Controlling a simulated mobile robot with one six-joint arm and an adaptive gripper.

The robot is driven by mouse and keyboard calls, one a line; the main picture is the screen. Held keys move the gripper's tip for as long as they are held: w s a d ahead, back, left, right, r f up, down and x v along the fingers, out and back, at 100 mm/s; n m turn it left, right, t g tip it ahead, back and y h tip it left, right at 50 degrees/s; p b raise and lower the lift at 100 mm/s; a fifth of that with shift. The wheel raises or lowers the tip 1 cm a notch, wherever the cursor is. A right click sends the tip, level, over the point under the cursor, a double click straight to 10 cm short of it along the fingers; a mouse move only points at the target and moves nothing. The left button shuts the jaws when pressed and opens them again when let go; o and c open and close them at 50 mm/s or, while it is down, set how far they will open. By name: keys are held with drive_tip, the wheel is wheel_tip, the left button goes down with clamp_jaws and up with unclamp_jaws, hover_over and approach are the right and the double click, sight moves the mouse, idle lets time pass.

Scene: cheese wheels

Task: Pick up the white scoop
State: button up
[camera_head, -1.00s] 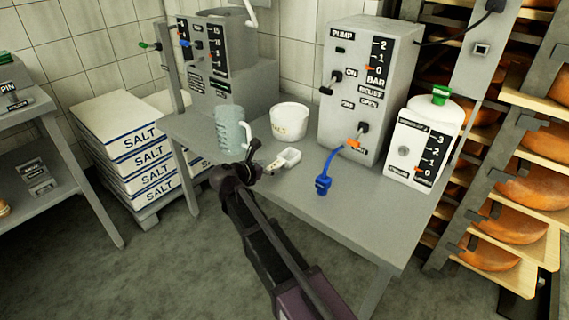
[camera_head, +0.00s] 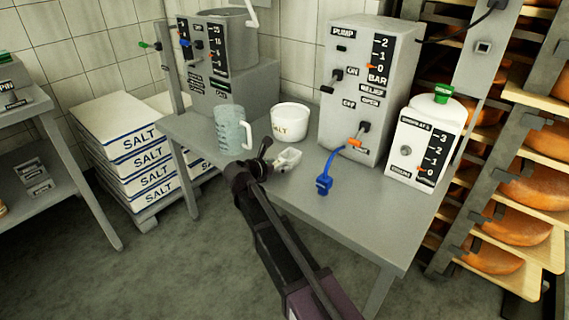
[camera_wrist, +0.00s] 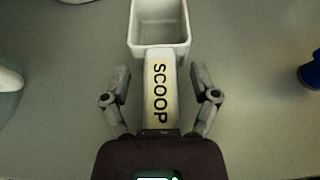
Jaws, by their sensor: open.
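The white scoop (camera_head: 288,157) lies on the grey table (camera_head: 370,228), beside the measuring jug. In the wrist view its square white bowl (camera_wrist: 160,28) points away from me, and its pale handle (camera_wrist: 160,92), lettered SCOOP, runs back toward my palm. My gripper (camera_wrist: 161,85) is open, with one finger on each side of the handle and a gap on both sides. In the head view my gripper (camera_head: 266,160) is at the scoop's handle end and hides part of the handle.
A clear measuring jug (camera_head: 231,130) stands left of the scoop, and a white salt tub (camera_head: 290,122) behind it. A white canister (camera_head: 423,145) stands at the right. The table front is clear.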

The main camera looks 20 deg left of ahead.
sight(278, 162)
idle(0.3)
clamp_jaws()
drive_tip(key=shift+r, duration=0.2)
wheel_tip(278, 162, up, 3)
drive_tip(key=p, duration=0.4)
drive_tip(key=shift+r, duration=0.2)
drive_tip(key=s+a+r+p, duration=0.1)
drive_tip(key=s+a, duration=0.9)
drive_tip(key=s, duration=0.2)
drive_tip(key=shift+a, duration=0.3)
drive_tip(key=shift+r, duration=0.1)
